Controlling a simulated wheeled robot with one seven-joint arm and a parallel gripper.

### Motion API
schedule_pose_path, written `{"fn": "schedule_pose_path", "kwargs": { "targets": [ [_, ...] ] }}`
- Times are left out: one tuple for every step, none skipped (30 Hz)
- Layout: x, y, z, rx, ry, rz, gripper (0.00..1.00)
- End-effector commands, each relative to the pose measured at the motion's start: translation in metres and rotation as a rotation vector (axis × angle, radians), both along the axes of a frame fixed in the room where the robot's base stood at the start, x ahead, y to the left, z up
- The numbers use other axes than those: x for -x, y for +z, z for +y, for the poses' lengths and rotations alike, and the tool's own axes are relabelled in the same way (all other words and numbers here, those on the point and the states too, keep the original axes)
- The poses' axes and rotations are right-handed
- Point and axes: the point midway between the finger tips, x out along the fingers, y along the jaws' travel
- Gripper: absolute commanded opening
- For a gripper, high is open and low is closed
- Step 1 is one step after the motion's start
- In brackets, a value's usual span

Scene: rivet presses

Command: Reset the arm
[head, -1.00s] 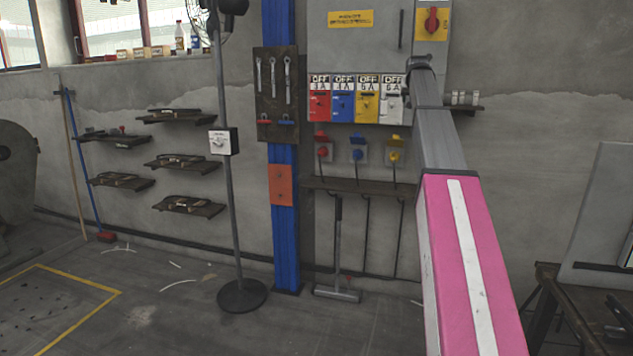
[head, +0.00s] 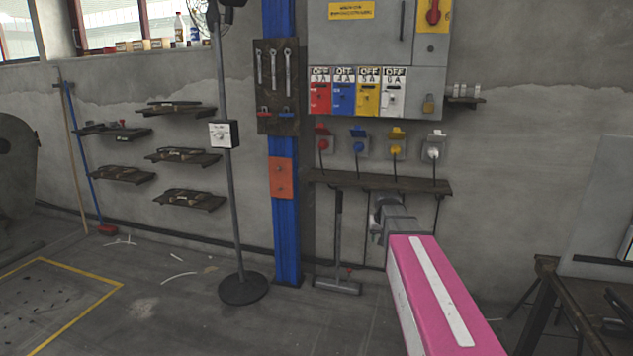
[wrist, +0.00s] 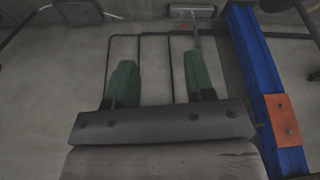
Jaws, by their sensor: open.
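My arm shows in the head view as a pink link with a white stripe (head: 440,290), reaching up from the bottom right. Its grey end carries my gripper (head: 383,215), which is low in front of the wall, below the dark shelf under the sockets. In the wrist view my gripper (wrist: 160,80) shows two green fingers spread wide apart with nothing between them. Behind the fingers are the grey wall and thin dark cables. In the head view the fingertips are small and partly hidden by the arm's end.
A grey electrical cabinet (head: 432,60) with coloured OFF switches hangs above several plugged sockets and a narrow shelf (head: 400,184). A workbench (head: 590,300) is at right.

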Motion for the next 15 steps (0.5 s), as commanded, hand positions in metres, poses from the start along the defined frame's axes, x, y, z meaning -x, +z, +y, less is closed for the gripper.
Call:
{"fn": "schedule_pose_path", "kwargs": {
  "targets": [
    [0.028, -0.02, 0.007, -0.003, 0.007, 0.031, 0.49],
    [0.04, -0.03, 0.011, -0.005, 0.012, 0.049, 0.49],
    [0.056, -0.043, 0.015, -0.007, 0.017, 0.072, 0.49],
    [0.068, -0.053, 0.018, -0.008, 0.021, 0.089, 0.49],
    [0.08, -0.062, 0.021, -0.009, 0.024, 0.106, 0.49],
    [0.097, -0.074, 0.025, -0.011, 0.029, 0.13, 0.49],
    [0.109, -0.083, 0.028, -0.012, 0.033, 0.147, 0.49],
    [0.122, -0.091, 0.031, -0.013, 0.036, 0.164, 0.49],
    [0.138, -0.101, 0.034, -0.014, 0.041, 0.185, 0.49],
    [0.149, -0.107, 0.037, -0.014, 0.044, 0.201, 0.49],
    [0.16, -0.113, 0.039, -0.015, 0.048, 0.215, 0.49],
    [0.173, -0.121, 0.041, -0.016, 0.051, 0.233, 0.49],
    [0.182, -0.126, 0.043, -0.018, 0.054, 0.245, 0.49],
    [0.19, -0.13, 0.044, -0.017, 0.056, 0.256, 0.49],
    [0.199, -0.135, 0.046, -0.019, 0.058, 0.269, 0.49]
  ]
}}
